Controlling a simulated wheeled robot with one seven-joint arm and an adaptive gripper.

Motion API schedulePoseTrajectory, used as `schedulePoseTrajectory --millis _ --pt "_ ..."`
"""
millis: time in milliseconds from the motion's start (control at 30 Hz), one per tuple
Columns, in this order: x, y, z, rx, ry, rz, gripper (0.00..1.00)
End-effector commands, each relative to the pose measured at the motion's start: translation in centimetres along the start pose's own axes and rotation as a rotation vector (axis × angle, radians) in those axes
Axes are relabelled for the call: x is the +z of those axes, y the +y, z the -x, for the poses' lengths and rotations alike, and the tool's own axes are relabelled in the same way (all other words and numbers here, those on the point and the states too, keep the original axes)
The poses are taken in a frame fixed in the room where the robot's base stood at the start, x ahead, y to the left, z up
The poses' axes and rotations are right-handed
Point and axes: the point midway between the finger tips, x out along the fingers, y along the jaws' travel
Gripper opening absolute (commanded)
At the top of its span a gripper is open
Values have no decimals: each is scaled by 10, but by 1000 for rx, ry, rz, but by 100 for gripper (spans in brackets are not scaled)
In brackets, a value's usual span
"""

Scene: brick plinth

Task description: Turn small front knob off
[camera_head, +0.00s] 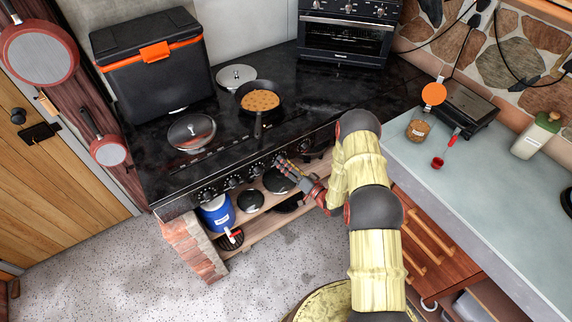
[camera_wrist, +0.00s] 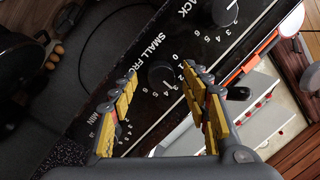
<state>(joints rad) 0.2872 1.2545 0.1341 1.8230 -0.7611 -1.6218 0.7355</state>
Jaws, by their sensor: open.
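The small front knob (camera_wrist: 160,76) is a round black knob on the stove's black front panel (camera_wrist: 190,38). White lettering reading "SMALL FRO…" and a ring of numbers surround it in the wrist view. My gripper (camera_wrist: 159,72) is open, with its yellow-padded fingers on either side of the knob in that view. I cannot tell whether the fingers touch it, nor which number it points at. In the head view my gripper (camera_head: 280,162) reaches the stove's front edge from the right, and its fingers hide the knob there.
Neighbouring knobs (camera_head: 233,182) line the panel. Another knob (camera_wrist: 224,12) sits close by in the wrist view. A frying pan (camera_head: 257,108) with food stands on the black cooktop (camera_head: 180,176). Below, a shelf (camera_head: 262,232) holds a blue container (camera_head: 216,213) and dark pots.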

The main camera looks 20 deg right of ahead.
Motion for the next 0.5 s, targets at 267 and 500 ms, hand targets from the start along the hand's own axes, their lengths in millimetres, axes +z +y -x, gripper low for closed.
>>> schedulePoseTrajectory --millis 267,500 --pt "0 0 0 0 0 0 43" --pt "0 0 0 0 0 0 29"
